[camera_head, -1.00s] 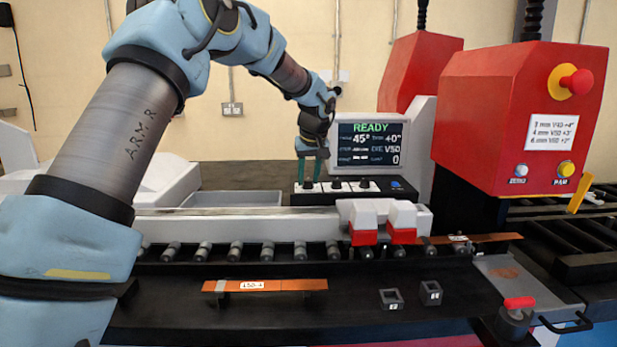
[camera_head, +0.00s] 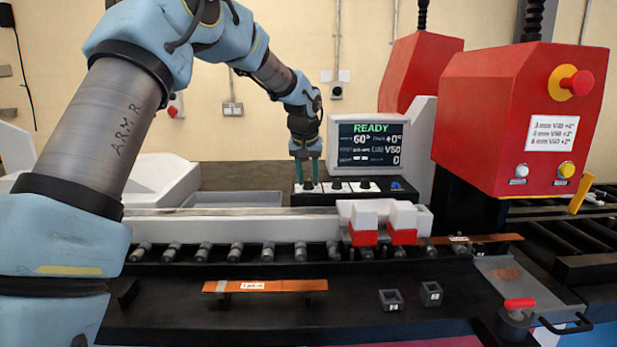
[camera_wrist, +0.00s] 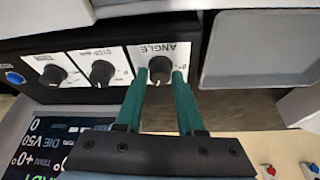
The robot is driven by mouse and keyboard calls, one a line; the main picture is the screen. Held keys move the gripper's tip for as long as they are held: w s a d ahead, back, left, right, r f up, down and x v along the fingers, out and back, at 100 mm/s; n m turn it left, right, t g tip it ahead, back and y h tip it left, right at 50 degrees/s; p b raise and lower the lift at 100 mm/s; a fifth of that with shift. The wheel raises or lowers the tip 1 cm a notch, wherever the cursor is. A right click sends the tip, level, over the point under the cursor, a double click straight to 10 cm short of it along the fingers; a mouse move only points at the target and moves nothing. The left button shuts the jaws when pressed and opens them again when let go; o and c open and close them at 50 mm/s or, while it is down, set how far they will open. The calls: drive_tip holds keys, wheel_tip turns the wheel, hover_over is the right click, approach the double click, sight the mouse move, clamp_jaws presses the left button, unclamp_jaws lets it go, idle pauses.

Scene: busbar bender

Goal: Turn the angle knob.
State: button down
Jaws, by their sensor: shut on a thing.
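The angle knob (camera_wrist: 160,68) is a black dial on a white plate marked ANGLE, upside down in the wrist view. My gripper (camera_wrist: 160,82) has its two green fingers on either side of this knob and is shut on it. In the head view my gripper (camera_head: 308,184) points down at the left end of the black control box (camera_head: 318,199), and its fingers mostly hide the knob. The screen (camera_head: 369,144) behind the box reads READY, with what looks like 60° at upper left.
Two more knobs, the stop knob (camera_wrist: 102,72) and another dial (camera_wrist: 52,75), sit beside the angle knob, with a blue button (camera_wrist: 14,77) at the end. A grey tray (camera_wrist: 256,50) lies beside the box. The red press (camera_head: 510,120) stands at right.

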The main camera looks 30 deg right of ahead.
drive_tip(key=m+g+p, duration=0.1)
drive_tip(key=m, duration=0.2)
drive_tip(key=m+g+h+p, duration=0.1)
drive_tip(key=m, duration=0.2)
drive_tip(key=shift+w+a+r+p, duration=0.15)
drive_tip(key=shift+w+p, duration=0.05)
drive_tip(key=shift+p, duration=0.2)
drive_tip(key=m+g+p, duration=0.1)
drive_tip(key=m, duration=0.1)
drive_tip(key=m+g+p, duration=0.1)
drive_tip(key=m, duration=0.2)
drive_tip(key=shift+w+m+h, duration=0.1)
drive_tip(key=shift+m+h, duration=0.2)
drive_tip(key=shift+h, duration=0.1)
drive_tip(key=c, duration=0.5)
unclamp_jaws()
drive_tip(key=b+v, duration=0.3)
drive_tip(key=v, duration=0.7)
drive_tip(key=shift+w+a+r+b, duration=0.1)
drive_tip(key=shift+r+b, duration=0.15)
drive_tip(key=shift+b, duration=0.15)
